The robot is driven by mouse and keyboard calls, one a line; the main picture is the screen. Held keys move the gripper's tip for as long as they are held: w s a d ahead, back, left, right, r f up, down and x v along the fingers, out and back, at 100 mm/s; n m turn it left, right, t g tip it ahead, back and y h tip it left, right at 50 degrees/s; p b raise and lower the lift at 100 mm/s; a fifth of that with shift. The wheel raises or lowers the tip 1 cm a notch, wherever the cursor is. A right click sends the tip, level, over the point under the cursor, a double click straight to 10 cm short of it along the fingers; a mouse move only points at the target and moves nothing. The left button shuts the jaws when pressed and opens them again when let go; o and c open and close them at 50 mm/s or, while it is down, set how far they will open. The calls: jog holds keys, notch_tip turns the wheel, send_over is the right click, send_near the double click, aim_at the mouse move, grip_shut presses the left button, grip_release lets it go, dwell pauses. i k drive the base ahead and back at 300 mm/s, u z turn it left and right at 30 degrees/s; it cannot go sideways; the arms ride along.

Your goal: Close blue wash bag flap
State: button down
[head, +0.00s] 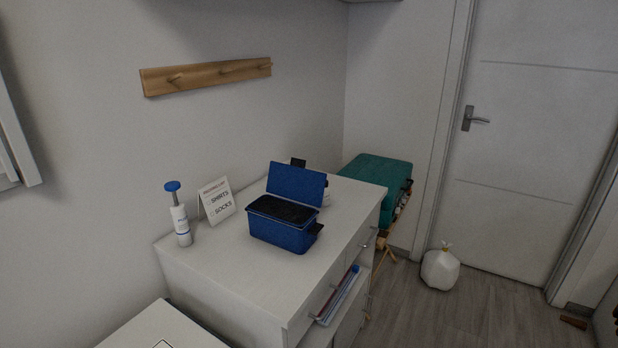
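The blue wash bag (278,234) stands on top of the white dresser in the head view. Its flap (297,182) is open and stands up at the back edge of the bag, leaning slightly back. The dark inside of the bag shows below the flap. A black tab (316,229) sticks out at the bag's right side, and another dark piece shows behind the flap's top edge. My gripper is not in view.
On the white dresser (225,285), a white bottle with a blue top (181,218) and a folded sign (216,201) stand left of the bag. A teal case (375,178) is behind the dresser's right side. The dresser's front top is clear. A white bag (440,268) lies on the floor.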

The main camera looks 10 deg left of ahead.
aim_at(294, 182)
jog(key=z, duration=0.4)
jog(key=i, duration=0.95)
jog(key=u, duration=0.4)
